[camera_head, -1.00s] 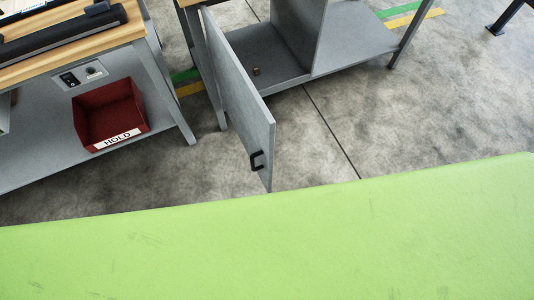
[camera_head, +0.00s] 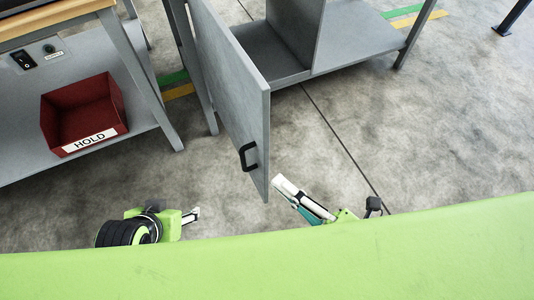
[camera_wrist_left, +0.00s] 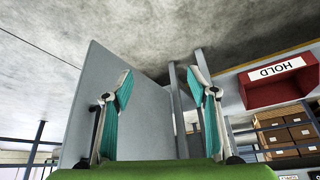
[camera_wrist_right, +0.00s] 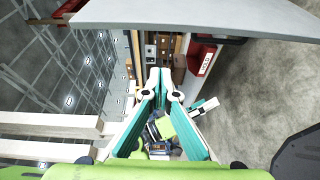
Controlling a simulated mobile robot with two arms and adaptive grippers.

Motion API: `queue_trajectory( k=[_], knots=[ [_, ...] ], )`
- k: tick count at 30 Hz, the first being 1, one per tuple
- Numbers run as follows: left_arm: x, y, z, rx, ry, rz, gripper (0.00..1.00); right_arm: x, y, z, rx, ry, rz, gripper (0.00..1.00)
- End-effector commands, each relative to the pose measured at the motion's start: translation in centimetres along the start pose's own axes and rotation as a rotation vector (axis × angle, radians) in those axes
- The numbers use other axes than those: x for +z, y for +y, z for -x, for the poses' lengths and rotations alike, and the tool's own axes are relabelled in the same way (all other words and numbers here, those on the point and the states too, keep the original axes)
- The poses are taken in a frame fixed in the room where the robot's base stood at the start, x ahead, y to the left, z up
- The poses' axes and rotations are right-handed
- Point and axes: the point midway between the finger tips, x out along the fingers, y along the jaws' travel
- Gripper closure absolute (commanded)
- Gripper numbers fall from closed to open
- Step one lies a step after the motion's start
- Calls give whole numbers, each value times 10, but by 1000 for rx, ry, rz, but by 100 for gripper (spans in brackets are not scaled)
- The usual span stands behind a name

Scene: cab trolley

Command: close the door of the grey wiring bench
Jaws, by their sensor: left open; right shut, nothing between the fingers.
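The grey door (camera_head: 232,85) of the grey wiring bench (camera_head: 365,50) stands wide open, swung out toward me. Its black handle (camera_head: 248,157) is near the door's lower front corner. My left gripper (camera_head: 196,213) is left of the door, apart from it, open and empty; in the left wrist view the door panel (camera_wrist_left: 145,115) shows beyond the open fingers (camera_wrist_left: 162,85). My right gripper (camera_head: 280,184) is shut and empty, its tips just right of the door's front corner. I cannot tell if it touches. In the right wrist view a grey panel, apparently the door (camera_wrist_right: 200,14), crosses the top.
A second bench at left holds a red HOLD bin (camera_head: 118,118) on its lower shelf (camera_head: 25,155). Its leg (camera_head: 150,100) stands left of the door. Floor to the right of the door (camera_head: 430,140) is clear. My green body fills the bottom.

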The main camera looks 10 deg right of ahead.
Motion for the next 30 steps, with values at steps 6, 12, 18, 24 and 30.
queue_trajectory(
  k=[6,12,18,24,30],
  knots=[
    [8,-1,10,-3,-32,1,47,-6,11,-6,18,19,35,100],
    [42,-5,20,-9,-169,6,47,-6,13,-26,20,18,35,100],
    [37,-5,33,-9,-175,6,47,-6,15,-57,19,17,33,100],
    [37,-5,22,-7,-187,6,47,-6,14,-84,18,15,32,100],
    [43,-4,-5,-5,-194,5,47,-2,11,-100,16,15,33,100]
  ],
)
